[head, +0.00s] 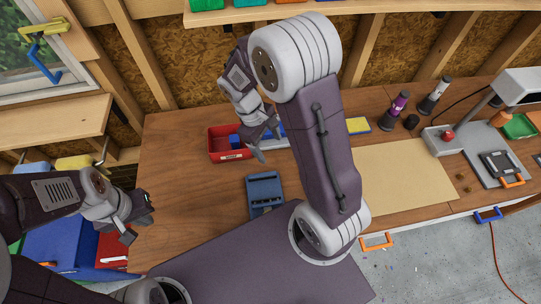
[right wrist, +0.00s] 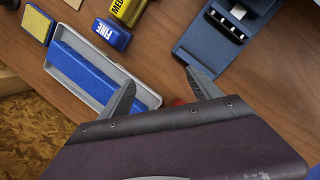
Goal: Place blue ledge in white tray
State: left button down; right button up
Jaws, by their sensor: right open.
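The white tray (right wrist: 155,97) lies on the bench in the right wrist view. A long blue bar, which looks like the blue ledge (right wrist: 85,70), lies inside it along one side. In the head view the tray (head: 277,144) is mostly hidden behind my right gripper and arm. My right gripper (head: 265,146) is open and empty above the bench, between the red bin and the tray. In the right wrist view one finger of this gripper (right wrist: 162,78) overlaps the tray's end. My left gripper (head: 138,216) is open and empty off the bench's left end.
A red bin (head: 222,155) with blue pieces stands left of the tray. A blue-grey holder (head: 264,190) sits nearer the front. In the right wrist view a blue FINE block (right wrist: 112,35) and a yellow block (right wrist: 128,10) lie beside the tray. The left bench area is clear.

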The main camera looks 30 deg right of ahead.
jog(key=s+a+r+m+t+y, duration=0.1)
jog(key=s+a+m+t+y, duration=0.1)
jog(key=s+m, duration=0.4)
jog(key=shift+s+a+r+m+t+y, duration=0.2)
jog(key=shift+s+a+m+t+y, duration=0.1)
jog(key=shift+t+y, duration=0.15)
dwell(0.7)
